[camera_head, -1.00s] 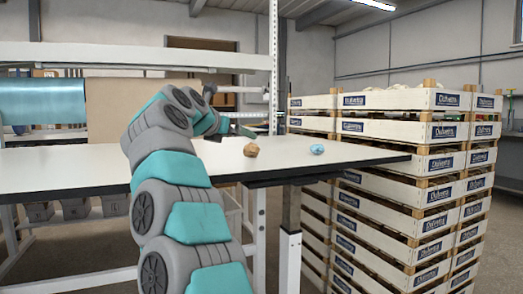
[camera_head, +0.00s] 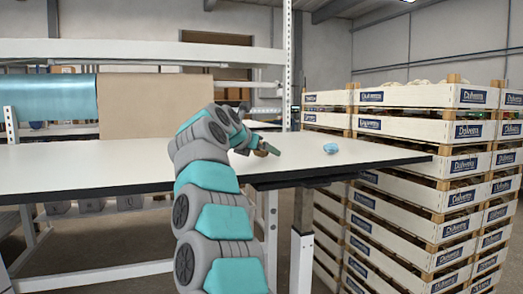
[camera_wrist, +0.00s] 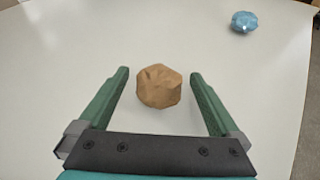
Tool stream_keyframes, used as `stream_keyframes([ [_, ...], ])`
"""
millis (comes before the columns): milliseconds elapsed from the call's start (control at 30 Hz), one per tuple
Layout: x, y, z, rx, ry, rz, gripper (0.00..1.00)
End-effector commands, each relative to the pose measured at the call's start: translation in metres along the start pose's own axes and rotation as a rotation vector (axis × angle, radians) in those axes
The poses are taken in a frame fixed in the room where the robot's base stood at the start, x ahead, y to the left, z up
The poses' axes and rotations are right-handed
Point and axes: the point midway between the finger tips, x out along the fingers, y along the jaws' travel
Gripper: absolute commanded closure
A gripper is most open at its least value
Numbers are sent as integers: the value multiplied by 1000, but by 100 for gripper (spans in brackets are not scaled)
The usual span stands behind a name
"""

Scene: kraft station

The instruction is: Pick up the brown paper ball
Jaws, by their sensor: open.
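The brown paper ball (camera_wrist: 160,87) is a crumpled lump on the white table top (camera_wrist: 60,60). In the wrist view it lies between the tips of my open gripper (camera_wrist: 159,88), with a gap to the finger on each side. In the head view my gripper (camera_head: 266,151) reaches low over the table and hides most of the ball (camera_head: 261,153). I cannot tell exactly how high the fingers are above the table.
A blue crumpled ball (camera_head: 331,148) lies to the right on the same table, and farther off in the wrist view (camera_wrist: 244,21). Tall stacks of white crates (camera_head: 420,128) stand right of the table. A shelf post (camera_head: 287,65) rises behind it.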

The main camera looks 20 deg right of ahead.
Motion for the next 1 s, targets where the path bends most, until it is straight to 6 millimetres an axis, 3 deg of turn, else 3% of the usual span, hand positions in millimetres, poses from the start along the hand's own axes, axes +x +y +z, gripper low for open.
stream_keyframes([
  [233, 2, 0, 0, -1, -1, 1, 3],
  [1000, 2, 0, 0, -1, -1, 1, 88],
])
